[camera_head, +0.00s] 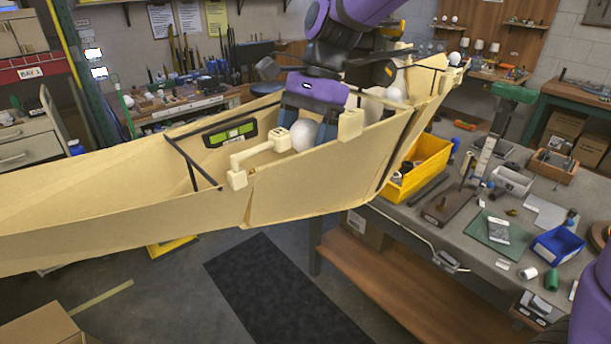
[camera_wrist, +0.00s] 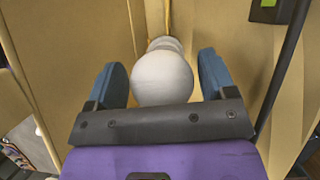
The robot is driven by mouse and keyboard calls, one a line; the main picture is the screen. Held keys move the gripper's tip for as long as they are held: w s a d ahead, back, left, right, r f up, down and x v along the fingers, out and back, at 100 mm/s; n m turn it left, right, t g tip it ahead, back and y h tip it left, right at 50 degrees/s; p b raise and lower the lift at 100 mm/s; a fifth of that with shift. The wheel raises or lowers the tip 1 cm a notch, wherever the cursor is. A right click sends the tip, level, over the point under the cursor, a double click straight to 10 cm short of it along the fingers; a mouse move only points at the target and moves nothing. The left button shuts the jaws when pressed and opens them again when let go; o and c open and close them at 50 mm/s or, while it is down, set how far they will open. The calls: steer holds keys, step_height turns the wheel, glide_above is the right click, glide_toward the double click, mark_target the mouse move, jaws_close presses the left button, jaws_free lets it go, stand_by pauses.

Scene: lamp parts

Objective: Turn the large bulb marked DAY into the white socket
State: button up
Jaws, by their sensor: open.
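A large round white bulb (camera_head: 304,135) sits inside the beige, boat-shaped shell, at the end of a cream bracket arm (camera_head: 262,151). In the wrist view the bulb (camera_wrist: 163,79) lies between the two blue fingers of my gripper (camera_wrist: 161,64), with a gap on each side. Its narrower white neck (camera_wrist: 165,43) points away from me; I cannot tell a separate socket from it. No DAY mark is readable. In the head view my gripper (camera_head: 308,114) reaches down over the shell with its fingers open around the bulb. A smaller-looking white ball (camera_head: 394,94) shows farther right.
The shell's near wall (camera_head: 320,187) rises in front of the bulb. A green-and-black level (camera_head: 230,133) rests on the inner far wall. A dark rod (camera_head: 192,162) stands left of the bracket. A yellow bin (camera_head: 424,163) stands on the workbench at right.

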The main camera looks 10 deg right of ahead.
steer(key=n+g+h, duration=0.1)
steer(key=n, duration=0.3)
steer(key=n+h, duration=0.2)
steer(key=n, duration=0.3)
steer(key=shift+s+d, duration=0.1)
steer(key=shift+d, duration=0.05)
steer(key=c, duration=0.7)
steer(key=shift+o, duration=0.2)
steer(key=m+y, duration=0.1)
steer(key=m, duration=0.2)
steer(key=m+y, duration=0.1)
steer(key=m, duration=0.2)
steer(key=shift+m, duration=0.4)
steer(key=shift+t, duration=0.3)
steer(key=m, duration=0.2)
steer(key=m+t+y, duration=0.1)
steer(key=m, duration=0.1)
steer(key=shift+f+m+y, duration=0.1)
steer(key=shift+m+y, duration=0.2)
steer(key=shift+m, duration=0.1)
steer(key=shift+w+a+m+t, duration=0.2)
steer(key=shift+m+t, duration=0.4)
steer(key=shift+m, duration=0.5)
